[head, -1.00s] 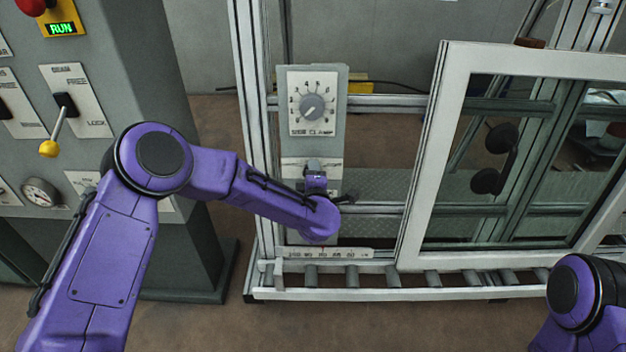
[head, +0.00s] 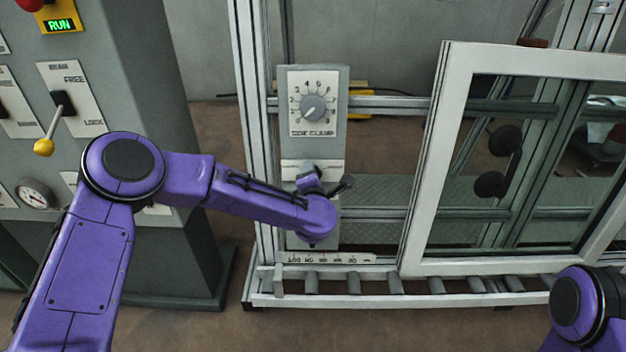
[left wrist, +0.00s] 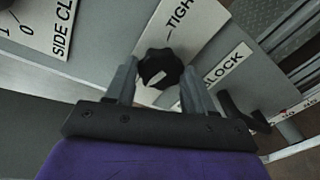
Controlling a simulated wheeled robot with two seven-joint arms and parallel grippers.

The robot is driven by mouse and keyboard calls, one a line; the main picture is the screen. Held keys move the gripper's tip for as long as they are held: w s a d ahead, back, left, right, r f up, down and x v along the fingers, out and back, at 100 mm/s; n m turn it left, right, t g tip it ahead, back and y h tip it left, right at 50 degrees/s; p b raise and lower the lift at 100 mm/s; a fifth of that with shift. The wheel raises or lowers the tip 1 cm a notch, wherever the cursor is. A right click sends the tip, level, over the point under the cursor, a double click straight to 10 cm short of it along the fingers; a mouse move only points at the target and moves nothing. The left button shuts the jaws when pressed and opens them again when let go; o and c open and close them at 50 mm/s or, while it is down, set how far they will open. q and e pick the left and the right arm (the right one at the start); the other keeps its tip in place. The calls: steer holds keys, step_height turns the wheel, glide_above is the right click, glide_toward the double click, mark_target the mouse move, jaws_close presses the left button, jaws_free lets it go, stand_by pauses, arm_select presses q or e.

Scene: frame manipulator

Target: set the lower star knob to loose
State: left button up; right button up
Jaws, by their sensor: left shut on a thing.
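The black star knob (left wrist: 158,66) shows in the left wrist view on a pale plate with the word TIGHT beside it. A small white mark shows on its near side. My left gripper (left wrist: 159,74) has its two fingers on either side of the knob and is shut on it. In the head view my left gripper (head: 311,176) is at the lower part of the grey panel (head: 342,140), below the dial. There the knob is hidden by the gripper and arm. Only a purple part of my right arm shows at bottom right; its gripper is out of view.
The SIDE CLAMP dial (head: 313,108) is above my left gripper. A black handle (left wrist: 243,112) by a LOCK label sits beside it in the wrist view. A framed glass door (head: 430,170) is to the right, a roller rail (head: 395,286) below, a grey cabinet (head: 150,80) left.

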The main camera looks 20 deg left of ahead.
arm_select(q)
steer(key=o, duration=1)
steer(key=shift+o, duration=0.2)
steer(key=v, duration=1)
steer(key=shift+s, duration=0.25)
steer(key=shift+d+r, duration=0.1)
steer(key=shift+r, duration=0.05)
